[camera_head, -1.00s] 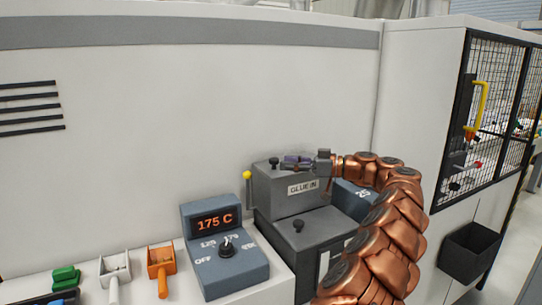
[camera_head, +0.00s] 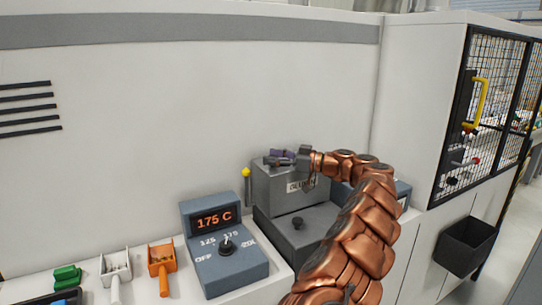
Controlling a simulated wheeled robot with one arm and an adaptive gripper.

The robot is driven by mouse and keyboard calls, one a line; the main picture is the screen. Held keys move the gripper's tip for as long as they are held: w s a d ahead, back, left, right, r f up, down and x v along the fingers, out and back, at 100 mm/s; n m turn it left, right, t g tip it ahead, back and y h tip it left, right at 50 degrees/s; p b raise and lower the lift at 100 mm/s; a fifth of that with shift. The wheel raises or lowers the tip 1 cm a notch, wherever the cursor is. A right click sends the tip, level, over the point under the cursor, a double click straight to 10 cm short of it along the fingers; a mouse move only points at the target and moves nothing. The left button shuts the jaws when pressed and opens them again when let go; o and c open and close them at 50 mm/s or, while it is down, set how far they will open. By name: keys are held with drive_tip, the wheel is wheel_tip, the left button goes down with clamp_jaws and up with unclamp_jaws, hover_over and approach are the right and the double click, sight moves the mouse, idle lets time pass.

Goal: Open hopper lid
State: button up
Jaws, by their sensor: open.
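The hopper is a grey box with a label that begins "GLU" (camera_head: 275,185), standing behind a lower dark grey box. Its flat lid on top appears closed. My gripper (camera_head: 272,158) is over the top left of the hopper, at the lid's height, with its fingers pointing left. It is open, and nothing shows held between the fingers. The dark knob on the lid is hidden behind or between the fingers, and I cannot tell whether they touch it.
A lower grey box with a dark knob (camera_head: 298,223) stands in front. A yellow-tipped lever (camera_head: 246,173) is at the hopper's left. A control box reading 175 C (camera_head: 224,245) stands further left, with an orange scoop (camera_head: 162,262) and a white scoop (camera_head: 116,270). A white wall rises behind.

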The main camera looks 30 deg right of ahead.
drive_tip(key=shift+a, duration=0.1)
clamp_jaws()
idle(0.5)
